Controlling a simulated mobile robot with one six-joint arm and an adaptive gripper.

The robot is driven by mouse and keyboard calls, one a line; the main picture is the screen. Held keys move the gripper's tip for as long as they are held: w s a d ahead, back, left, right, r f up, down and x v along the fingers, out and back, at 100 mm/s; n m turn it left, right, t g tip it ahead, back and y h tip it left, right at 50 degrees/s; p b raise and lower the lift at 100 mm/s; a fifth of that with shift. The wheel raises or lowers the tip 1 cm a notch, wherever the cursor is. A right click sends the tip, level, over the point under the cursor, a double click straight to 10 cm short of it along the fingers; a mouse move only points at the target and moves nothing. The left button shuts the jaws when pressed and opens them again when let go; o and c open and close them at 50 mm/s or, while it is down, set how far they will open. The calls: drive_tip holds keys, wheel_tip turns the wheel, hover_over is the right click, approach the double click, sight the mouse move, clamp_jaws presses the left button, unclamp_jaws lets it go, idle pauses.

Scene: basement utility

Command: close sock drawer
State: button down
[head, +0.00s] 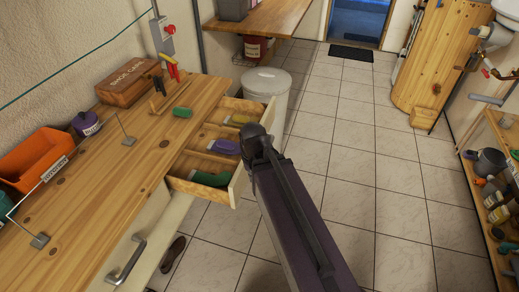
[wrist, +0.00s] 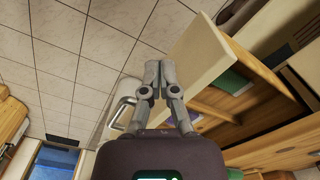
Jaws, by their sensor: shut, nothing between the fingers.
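The sock drawer (head: 236,184) is pulled out from the right side of the wooden workbench (head: 95,205). Its compartments hold a dark green sock (head: 210,178), a purple sock (head: 224,147) and a yellow-green sock (head: 237,120). In the wrist view its pale front panel (wrist: 190,65) stands open, with a green sock (wrist: 232,82) inside. My gripper (wrist: 153,63) is shut and empty, its tips close beside the outer face of the panel. I cannot tell whether they touch. In the head view my arm covers part of the drawer front and hides the fingers.
A white bin (head: 267,85) stands just beyond the drawer. On the bench are a shoe care box (head: 130,82), an orange bin (head: 32,155) and a loose green sock (head: 182,112). A shelf (head: 500,215) stands at the right.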

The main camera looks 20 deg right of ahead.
drive_tip(key=w+d+m+y, duration=0.1)
drive_tip(key=w+d+m, duration=0.3)
drive_tip(key=w+m, duration=0.2)
drive_tip(key=w+d+m+t+y+b, duration=0.1)
drive_tip(key=w+d+m, duration=0.3)
drive_tip(key=m, duration=0.5)
drive_tip(key=w+d+f+m+t+y+b, duration=0.1)
drive_tip(key=w+d+m, duration=0.3)
drive_tip(key=w+m, duration=0.4)
drive_tip(key=shift+w+d, duration=0.1)
drive_tip(key=shift+w, duration=0.05)
drive_tip(key=shift+w+d+m+t+y, duration=0.3)
drive_tip(key=shift+w+d+m, duration=0.15)
drive_tip(key=shift+m, duration=0.45)
drive_tip(key=b+x, duration=0.9)
drive_tip(key=x, duration=0.1)
drive_tip(key=shift+s, duration=0.1)
